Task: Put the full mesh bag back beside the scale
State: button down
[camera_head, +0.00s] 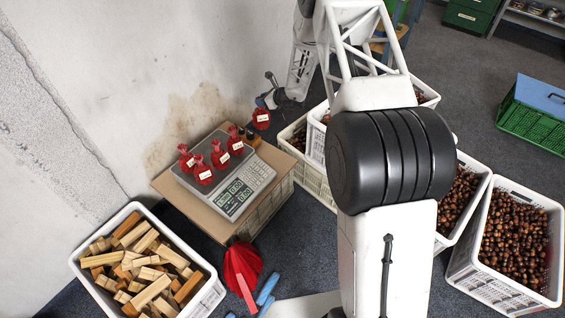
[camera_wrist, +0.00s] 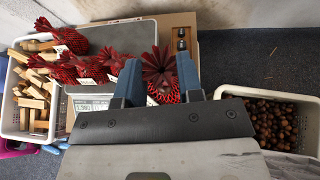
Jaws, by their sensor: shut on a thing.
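My gripper (camera_head: 268,99), with blue fingers, is shut on a red mesh bag (camera_head: 261,119) with a white label. The bag hangs upright behind and to the right of the scale (camera_head: 241,187), and looks held in the air. In the wrist view the held bag (camera_wrist: 160,74) sits between the two fingers (camera_wrist: 160,82), its ruffled top spread out. Several other red labelled mesh bags (camera_head: 203,170) stand on the scale's plate. They show left of the fingers in the wrist view (camera_wrist: 85,67). What lies directly under the held bag is hard to tell.
The scale stands on a cardboard board (camera_head: 212,229) over a crate. Small dark items (camera_head: 250,138) stand at its back right corner. A wood-block crate (camera_head: 209,283) is front left, chestnut crates (camera_head: 511,243) are right. A red folded thing (camera_head: 243,266) is in front.

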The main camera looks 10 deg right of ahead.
jog(key=s+d+f, duration=0.4)
jog(key=s+f, duration=0.4)
jog(key=s, duration=0.2)
jog(key=s+d+f+m+t, duration=0.1)
jog(key=s+d+f, duration=0.4)
jog(key=s+f, duration=0.4)
jog(key=s, duration=0.2)
jog(key=shift+s+d+h, duration=0.2)
jog(key=shift+s+h, duration=0.1)
jog(key=shift+h, duration=0.1)
jog(key=shift+w, duration=0.1)
jog(key=w+f, duration=0.1)
jog(key=w, duration=1.4)
jog(key=shift+a+f, duration=0.15)
jog(key=shift+f, duration=0.1)
jog(key=shift+w+f, duration=0.25)
jog(key=shift+f, duration=0.65)
jog(key=shift+w+f, duration=0.2)
jog(key=shift+f, duration=0.75)
